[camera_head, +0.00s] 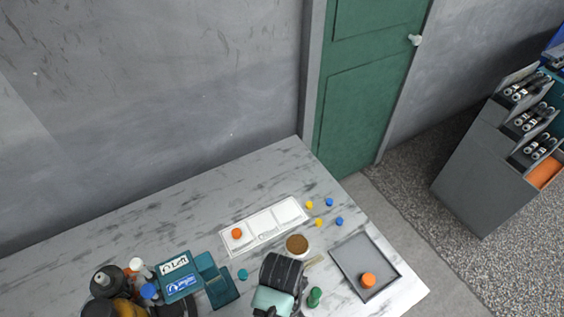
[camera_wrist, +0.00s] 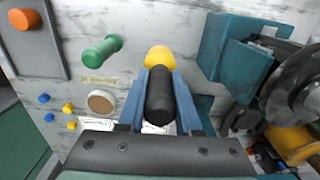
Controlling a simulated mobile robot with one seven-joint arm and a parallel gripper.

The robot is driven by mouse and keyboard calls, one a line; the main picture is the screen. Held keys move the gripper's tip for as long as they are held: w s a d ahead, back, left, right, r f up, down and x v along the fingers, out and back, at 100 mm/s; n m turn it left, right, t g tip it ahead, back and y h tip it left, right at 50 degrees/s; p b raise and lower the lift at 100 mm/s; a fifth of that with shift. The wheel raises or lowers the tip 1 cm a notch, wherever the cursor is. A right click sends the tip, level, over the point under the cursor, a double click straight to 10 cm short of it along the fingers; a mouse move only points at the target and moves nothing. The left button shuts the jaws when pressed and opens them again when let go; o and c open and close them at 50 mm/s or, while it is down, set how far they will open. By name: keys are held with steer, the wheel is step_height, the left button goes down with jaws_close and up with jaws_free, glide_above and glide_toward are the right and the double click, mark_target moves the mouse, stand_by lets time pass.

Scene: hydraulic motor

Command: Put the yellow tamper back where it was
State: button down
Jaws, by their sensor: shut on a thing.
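My gripper (camera_wrist: 160,95) has its blue fingers shut on a black cylindrical part, with the yellow tamper's rounded yellow end (camera_wrist: 160,58) showing just beyond the fingertips. The black part and yellow end line up and look like one piece. In the head view my wrist (camera_head: 281,279) is over the front middle of the marble table and hides the tamper. I cannot tell whether the yellow end touches the table.
A grey tray (camera_head: 346,250) with an orange piece (camera_head: 368,280) lies to the right. A white sectioned tray (camera_head: 264,223), a brown-topped cup (camera_head: 297,243) and small yellow and blue pieces (camera_head: 309,205) lie behind. Teal blocks (camera_head: 220,289) and bottles (camera_head: 139,267) crowd the left.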

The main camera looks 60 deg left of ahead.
steer(key=shift+f, duration=2.4)
steer(key=shift+f, duration=0.1)
steer(key=c, duration=0.6)
jaws_free()
